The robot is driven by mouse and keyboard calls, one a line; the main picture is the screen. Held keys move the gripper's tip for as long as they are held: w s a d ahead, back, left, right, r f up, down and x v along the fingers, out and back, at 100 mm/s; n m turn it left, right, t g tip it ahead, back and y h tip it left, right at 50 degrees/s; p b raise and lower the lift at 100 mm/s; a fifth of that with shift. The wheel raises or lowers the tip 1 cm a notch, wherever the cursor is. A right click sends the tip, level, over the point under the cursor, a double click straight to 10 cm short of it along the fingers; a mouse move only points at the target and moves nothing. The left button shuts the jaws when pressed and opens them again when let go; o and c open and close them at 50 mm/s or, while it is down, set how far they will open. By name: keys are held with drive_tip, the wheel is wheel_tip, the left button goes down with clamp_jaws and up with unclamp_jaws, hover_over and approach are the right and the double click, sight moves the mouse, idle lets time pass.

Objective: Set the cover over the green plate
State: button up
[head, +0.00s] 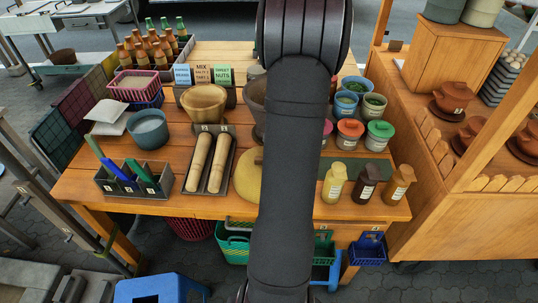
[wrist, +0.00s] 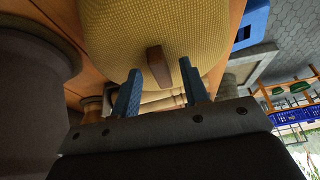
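The cover is a yellow woven dome with a brown handle. In the head view its left edge (head: 246,176) shows on the table, and my arm hides the rest. In the wrist view the cover (wrist: 120,30) fills the upper middle, and its handle (wrist: 155,58) lies between the two blue fingertips of my gripper (wrist: 160,68). The fingers are apart, with a gap on each side of the handle. My arm hides my gripper in the head view. No green plate can be made out for sure; a flat dark green surface (head: 372,168) shows right of my arm.
A dark tray (head: 210,188) with two rolling pins stands left of the cover, with a clay mortar (head: 204,102) behind it. Three bottles (head: 366,186) stand at the front right, with lidded tubs (head: 350,132) behind. A dark rounded vessel (wrist: 30,85) is close on the left in the wrist view.

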drive_tip(key=v, duration=1.7)
drive_tip(key=shift+d+r, duration=0.15)
drive_tip(key=x, duration=1.7)
drive_tip(key=shift+a, duration=0.2)
drive_tip(key=shift+r, duration=0.1)
